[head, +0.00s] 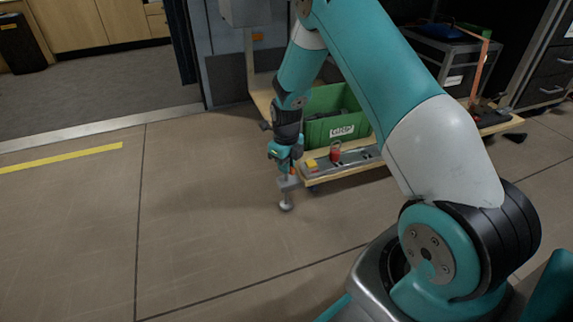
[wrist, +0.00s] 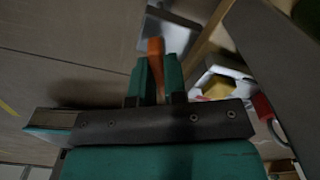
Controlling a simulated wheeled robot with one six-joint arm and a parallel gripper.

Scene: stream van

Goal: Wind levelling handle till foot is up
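The orange levelling handle (wrist: 156,50) stands between the two teal fingers of my gripper (wrist: 158,80) in the wrist view, with the fingers close against both its sides. In the head view my gripper (head: 284,154) points down at the front left corner of a low wooden cart (head: 352,172), and only a bit of orange shows there. Below it, a grey bracket (head: 290,184) carries a metal stem with a round levelling foot (head: 286,205). I cannot tell whether the foot touches the floor.
A green labelled crate (head: 342,131) and a red object (head: 335,153) sit on the cart, with a yellow block (head: 311,164) near its front edge. A grey cabinet (head: 227,78) stands behind. The tiled floor (head: 205,215) to the left and in front is clear.

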